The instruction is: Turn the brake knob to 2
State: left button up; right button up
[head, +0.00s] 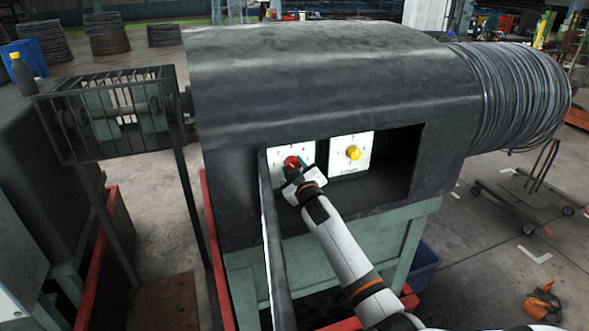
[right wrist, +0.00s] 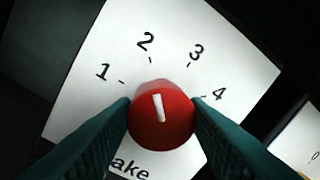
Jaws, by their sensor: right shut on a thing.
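The red brake knob (right wrist: 161,117) sits on a white dial plate (right wrist: 92,122) marked 1, 2, 3 and 4, with "ake" legible below. Its white pointer line leans slightly left of straight up, toward the tick of the 2. My right gripper (right wrist: 161,122) is shut on the knob, with one teal finger on each side. In the head view the knob (head: 291,162) shows red at the left of the recess, with my right gripper (head: 293,174) at it. My left gripper is not in view.
A second white plate with a yellow knob (head: 354,153) is just right of the brake plate. The dark housing (head: 320,80) surrounds the recess. A panel edge (head: 268,230) stands close to the left of my right arm. A wire coil (head: 515,95) is at the right.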

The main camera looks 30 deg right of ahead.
jog(key=shift+f, duration=0.1)
jog(key=o, duration=1)
jog(key=shift+c, duration=0.2)
jog(key=b+v, duration=0.1)
jog(key=v, duration=1.1)
jog(key=shift+b, duration=0.4)
jog(key=shift+f, duration=0.1)
